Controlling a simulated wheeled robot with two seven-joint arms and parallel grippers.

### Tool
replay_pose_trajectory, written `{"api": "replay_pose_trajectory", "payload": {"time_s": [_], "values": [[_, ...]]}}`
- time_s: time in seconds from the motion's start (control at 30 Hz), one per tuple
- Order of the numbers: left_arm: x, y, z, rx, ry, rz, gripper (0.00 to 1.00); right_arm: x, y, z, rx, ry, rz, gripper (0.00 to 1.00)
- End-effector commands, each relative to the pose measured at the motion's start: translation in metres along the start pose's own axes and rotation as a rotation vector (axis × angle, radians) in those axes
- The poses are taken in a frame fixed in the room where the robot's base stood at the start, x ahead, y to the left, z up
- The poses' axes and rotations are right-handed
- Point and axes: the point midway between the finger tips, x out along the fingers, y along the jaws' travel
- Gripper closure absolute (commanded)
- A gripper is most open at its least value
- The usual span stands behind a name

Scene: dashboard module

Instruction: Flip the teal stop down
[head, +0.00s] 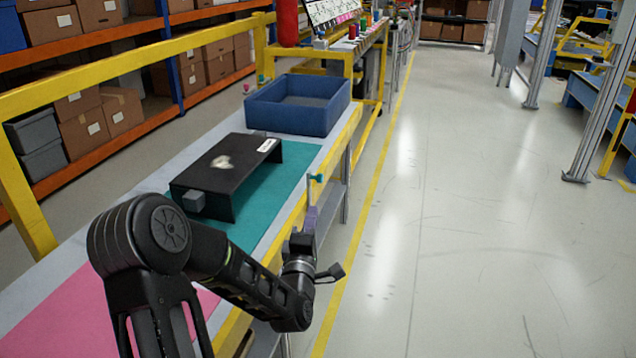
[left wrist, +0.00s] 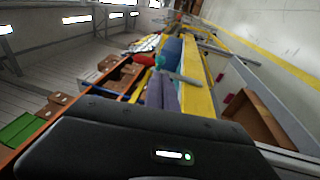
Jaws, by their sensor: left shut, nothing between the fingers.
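The teal stop (head: 316,177) is a small piece at the front edge of the bench, beside the yellow rail, in the head view. I cannot tell its exact tilt at this size. My left gripper (head: 310,215) comes up from below, outside the rail, with its fingers shut and empty. Its tips are just below the teal stop; whether they touch it is too small to tell. My right gripper is not in view.
A black dashboard module (head: 228,165) sits on a teal mat (head: 262,205) on the bench. A blue tray (head: 297,116) stands behind it. A pink mat (head: 75,315) lies nearer. The yellow rail (head: 292,222) runs along the bench front. The floor to the right is clear.

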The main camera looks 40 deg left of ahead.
Motion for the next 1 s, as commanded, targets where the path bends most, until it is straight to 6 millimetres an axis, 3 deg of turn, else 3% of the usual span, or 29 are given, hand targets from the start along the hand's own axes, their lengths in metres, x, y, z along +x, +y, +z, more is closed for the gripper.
{"api": "replay_pose_trajectory", "payload": {"time_s": [0.03,0.3,0.5,1.0], "values": [[0.011,0.005,0.000,-0.002,0.000,-0.002,1.00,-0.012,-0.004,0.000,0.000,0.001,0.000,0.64],[0.066,-0.001,0.000,0.000,0.001,0.002,1.00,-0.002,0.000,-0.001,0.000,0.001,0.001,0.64],[0.092,-0.001,0.000,0.000,0.001,0.001,1.00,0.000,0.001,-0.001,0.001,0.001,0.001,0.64],[0.100,0.000,0.000,0.001,0.000,-0.001,1.00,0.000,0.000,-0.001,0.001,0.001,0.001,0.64]]}}
